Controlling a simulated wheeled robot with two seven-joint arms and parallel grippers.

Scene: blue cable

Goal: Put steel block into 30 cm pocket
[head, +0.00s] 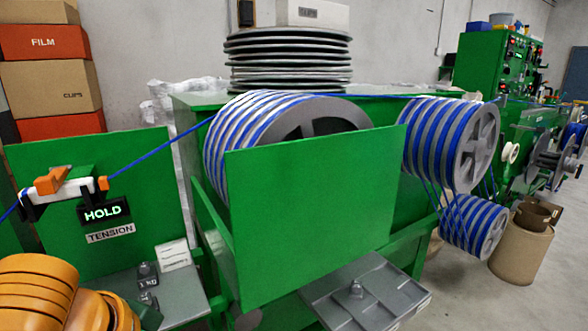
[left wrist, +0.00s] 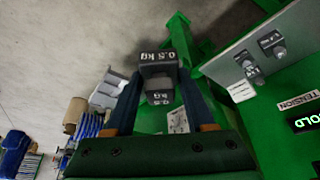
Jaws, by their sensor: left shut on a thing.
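A dark grey steel block (left wrist: 157,62) with "0.5 kg" in white letters is between the fingertips of my left gripper (left wrist: 158,82) in the left wrist view. The gripper is shut on it, with one dark blue finger on each side. In the head view my orange left arm comes in at the lower left, and the held block cannot be made out there. I cannot identify a 30 cm pocket in either view. My right gripper is in neither view.
A grey shelf (head: 178,297) holds a small weight (head: 147,274) and a white card. Above it is a green panel with a "HOLD" display (head: 104,214). A blue cable (head: 160,150) runs to striped drums (head: 262,130). A grey plate (head: 385,293) sits low at the front.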

